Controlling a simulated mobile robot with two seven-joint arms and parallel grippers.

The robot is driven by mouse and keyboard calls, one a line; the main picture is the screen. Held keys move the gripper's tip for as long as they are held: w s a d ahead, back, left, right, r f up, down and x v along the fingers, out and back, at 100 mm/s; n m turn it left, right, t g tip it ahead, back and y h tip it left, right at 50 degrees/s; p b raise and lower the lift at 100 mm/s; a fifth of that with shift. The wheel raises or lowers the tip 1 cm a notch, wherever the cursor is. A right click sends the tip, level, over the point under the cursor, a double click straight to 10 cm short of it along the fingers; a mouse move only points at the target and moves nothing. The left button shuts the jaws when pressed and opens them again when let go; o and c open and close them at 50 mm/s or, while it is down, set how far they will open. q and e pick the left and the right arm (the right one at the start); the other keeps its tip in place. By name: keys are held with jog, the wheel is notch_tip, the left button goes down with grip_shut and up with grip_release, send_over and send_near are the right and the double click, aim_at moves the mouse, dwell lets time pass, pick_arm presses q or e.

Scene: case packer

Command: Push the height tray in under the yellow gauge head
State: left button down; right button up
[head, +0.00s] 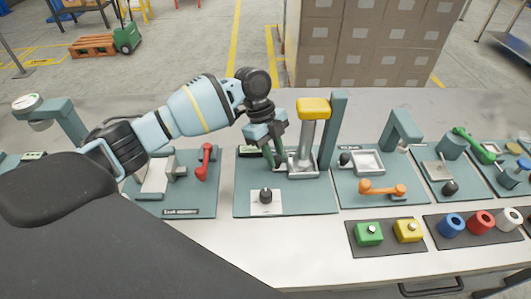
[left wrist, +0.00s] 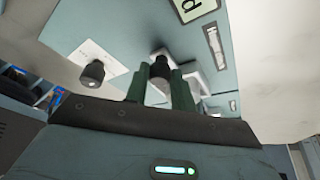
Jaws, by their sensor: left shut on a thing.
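The yellow gauge head (head: 313,107) hangs from a teal post, with a grey metal column below it. The grey height tray (head: 306,172) lies on the teal board around the foot of that column, seen below the gauge head. I cannot tell how far in it sits. My left gripper (head: 274,157) is at the tray's left side, fingers pointing down. In the left wrist view its green fingers (left wrist: 160,88) are shut on a black knob (left wrist: 160,67) in front of the pale tray (left wrist: 194,80). The knob is mostly hidden in the head view. My right gripper is not in view.
A second black knob (head: 266,195) stands on a white plate at the board's front. Neighbouring boards carry a red handle (head: 205,162) on the left and an orange handle (head: 382,188) on the right. The teal post (head: 334,130) stands close behind the tray.

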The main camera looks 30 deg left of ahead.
pick_arm(q)
jog(key=shift+d+r, duration=0.1)
jog(key=shift+d, duration=0.05)
jog(key=c, duration=1.2)
grip_release()
jog(key=shift+w+d, duration=0.1)
jog(key=shift+w, duration=0.05)
jog(key=shift+o, duration=0.2)
jog(key=v, duration=0.7)
jog(key=shift+a+r, duration=0.25)
jog(key=shift+r, duration=0.05)
